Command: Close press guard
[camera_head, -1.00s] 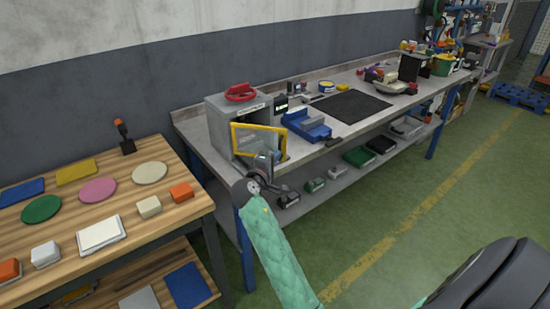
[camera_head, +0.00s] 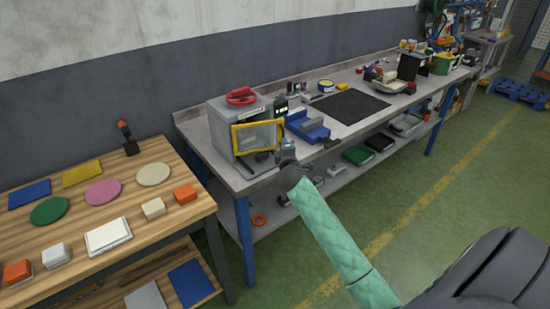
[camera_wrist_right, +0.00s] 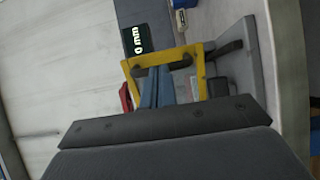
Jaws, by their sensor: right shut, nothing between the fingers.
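The press (camera_head: 222,128) is a grey box on the workbench with a red part (camera_head: 241,96) on top. Its guard (camera_head: 257,124) is a yellow-framed clear panel at the front. The guard stands ajar, its right side out from the box. My right gripper (camera_head: 287,146) is shut and empty at the guard's right edge; I cannot tell if it touches. In the right wrist view, the blue fingers (camera_wrist_right: 155,88) overlap the yellow frame (camera_wrist_right: 187,52). My left gripper is not in view.
A blue vise-like fixture (camera_head: 308,127) stands right of the press, close to my right gripper. A black mat (camera_head: 350,106) lies beyond it. A wooden table (camera_head: 135,191) with coloured discs and blocks stands at left. The green floor in front is clear.

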